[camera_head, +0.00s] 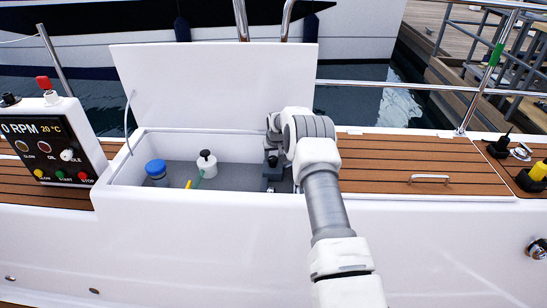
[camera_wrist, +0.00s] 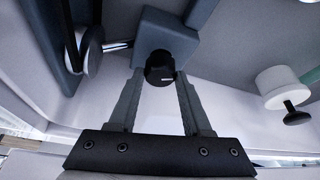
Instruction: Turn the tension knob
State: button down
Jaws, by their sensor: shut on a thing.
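The tension knob (camera_wrist: 160,72) is a black round knob with a small white mark, on a blue-grey block (camera_wrist: 196,42) in the wrist view. My gripper (camera_wrist: 160,78) has its two grey fingers on either side of the knob, shut on it. In the head view the grey block (camera_head: 272,170) shows inside the open locker, below the end of my arm. The knob and my fingertips are hidden there behind my wrist.
The white locker lid (camera_head: 215,85) stands open behind. In the locker, a blue-capped container (camera_head: 156,172) and a white container with black knob (camera_head: 206,164) stand to the left. A control panel (camera_head: 50,147) is at the far left, and wooden deck (camera_head: 410,160) at the right.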

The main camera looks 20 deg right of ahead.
jog(key=shift+m+h, duration=0.3)
jog(key=shift+m, duration=0.3)
jog(key=shift+c, duration=1.7)
grip_release()
jog(key=p+v, duration=0.5)
jog(key=v, duration=1.2)
jog(key=shift+r, duration=0.15)
